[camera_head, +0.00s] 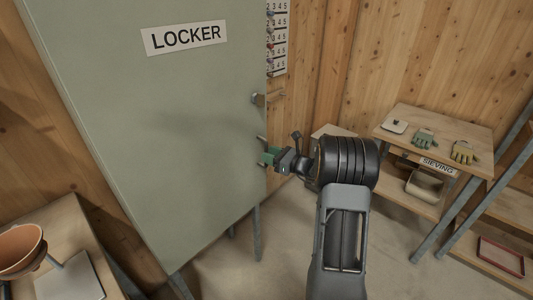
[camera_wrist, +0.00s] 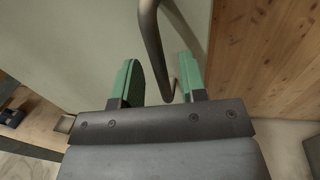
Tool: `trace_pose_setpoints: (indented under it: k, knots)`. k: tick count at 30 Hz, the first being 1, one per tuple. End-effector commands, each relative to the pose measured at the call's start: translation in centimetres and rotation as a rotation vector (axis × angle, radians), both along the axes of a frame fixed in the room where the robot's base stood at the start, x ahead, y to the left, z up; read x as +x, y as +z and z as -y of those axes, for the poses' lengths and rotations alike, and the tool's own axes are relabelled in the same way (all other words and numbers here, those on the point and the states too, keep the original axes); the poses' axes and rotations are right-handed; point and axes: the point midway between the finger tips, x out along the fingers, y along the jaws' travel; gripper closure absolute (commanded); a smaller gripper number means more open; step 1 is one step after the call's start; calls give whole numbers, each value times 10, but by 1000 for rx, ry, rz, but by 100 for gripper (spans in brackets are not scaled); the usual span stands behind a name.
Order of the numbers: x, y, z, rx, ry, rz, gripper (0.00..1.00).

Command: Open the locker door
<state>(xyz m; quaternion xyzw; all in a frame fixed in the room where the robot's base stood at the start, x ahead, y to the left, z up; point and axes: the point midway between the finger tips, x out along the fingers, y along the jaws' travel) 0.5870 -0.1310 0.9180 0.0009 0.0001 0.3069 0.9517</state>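The locker door (camera_head: 165,110) is a large grey-green panel with a "LOCKER" sign (camera_head: 186,36), filling the left of the head view. It looks shut, but I cannot see its edge gap clearly. A bent metal handle (camera_wrist: 152,40) runs down between my green fingers in the wrist view. My gripper (camera_wrist: 157,62) is open, with one finger on each side of the handle and gaps beside it.
A wooden table (camera_head: 440,128) with gloves and a "SIEVING" sign (camera_head: 437,166) stands at the right. A low table (camera_head: 60,235) with an orange bowl (camera_head: 20,246) is at lower left. Wooden walls (camera_head: 430,50) close the back. Bare floor (camera_head: 235,265) lies in front of the locker.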

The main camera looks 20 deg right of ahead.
Motion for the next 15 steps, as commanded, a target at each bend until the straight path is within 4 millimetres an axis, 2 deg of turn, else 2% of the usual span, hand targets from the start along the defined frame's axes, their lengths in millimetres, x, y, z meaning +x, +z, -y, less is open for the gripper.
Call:
trace_pose_setpoints:
  k: [6, 15]
  knots:
    - [14, 0, -10, 1, 1, -1, 61]
    - [16, 0, -12, 0, 0, -1, 61]
